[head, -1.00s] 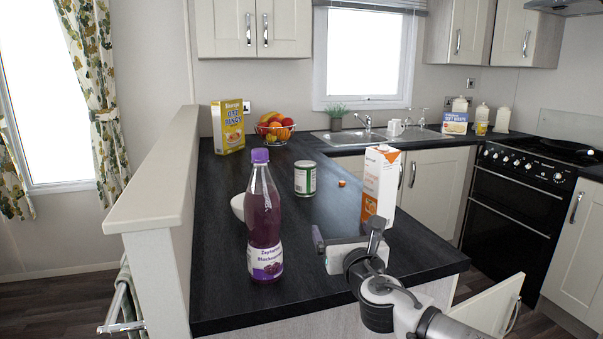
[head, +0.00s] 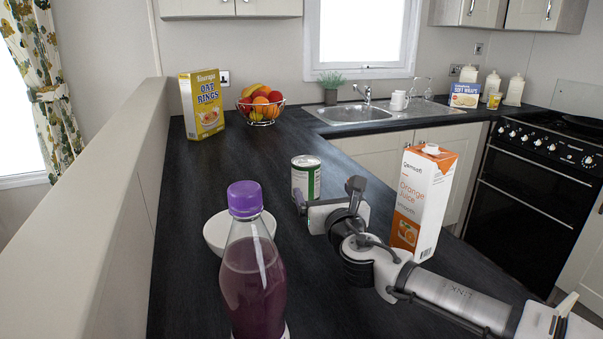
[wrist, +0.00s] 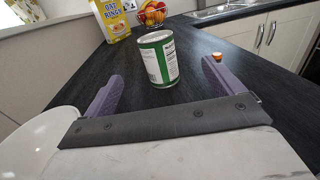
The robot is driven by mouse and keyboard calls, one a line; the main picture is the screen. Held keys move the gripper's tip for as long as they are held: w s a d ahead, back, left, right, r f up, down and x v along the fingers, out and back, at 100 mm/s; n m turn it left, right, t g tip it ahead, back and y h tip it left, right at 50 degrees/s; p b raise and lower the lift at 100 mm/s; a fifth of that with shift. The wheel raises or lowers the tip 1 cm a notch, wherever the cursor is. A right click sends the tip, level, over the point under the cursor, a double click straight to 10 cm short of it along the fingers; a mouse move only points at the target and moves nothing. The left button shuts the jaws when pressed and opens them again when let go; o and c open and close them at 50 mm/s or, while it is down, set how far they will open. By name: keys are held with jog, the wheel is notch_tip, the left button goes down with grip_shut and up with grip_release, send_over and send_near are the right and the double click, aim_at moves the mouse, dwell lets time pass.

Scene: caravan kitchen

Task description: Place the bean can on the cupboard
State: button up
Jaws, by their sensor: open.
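The bean can (head: 306,178), green and white with a metal top, stands upright on the dark counter. In the wrist view the can (wrist: 159,60) stands just ahead of my gripper, roughly midway between the lines of its two fingers. My gripper (head: 328,192) is open and empty, low over the counter on the near side of the can. Its two purple fingers also show in the wrist view (wrist: 161,88), spread apart. Part of the can's lower side is hidden by my gripper in the head view. Cupboards hang on the back wall, such as the upper left cupboard (head: 230,8).
A purple-capped bottle (head: 253,275) and a white bowl (head: 217,232) stand left of my gripper. An orange juice carton (head: 424,203) stands right, close to my arm. A cereal box (head: 202,104) and a fruit bowl (head: 262,105) stand farther back. Counter behind the can is clear.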

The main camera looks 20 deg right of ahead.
aim_at(309, 171)
jog(key=w, duration=0.2)
jog(key=w+p, duration=0.1)
jog(key=w, duration=0.2)
jog(key=w+d, duration=0.1)
jog(key=w, duration=0.2)
jog(key=shift+w+r, duration=0.1)
jog(key=shift+w, duration=0.05)
jog(key=shift+w+a+p, duration=0.1)
jog(key=shift+w+p, duration=0.75)
jog(key=shift+w, duration=1.85)
jog(key=shift+c, duration=0.3)
jog(key=c, duration=1.2)
jog(key=shift+r, duration=0.1)
jog(key=shift+c, duration=1.3)
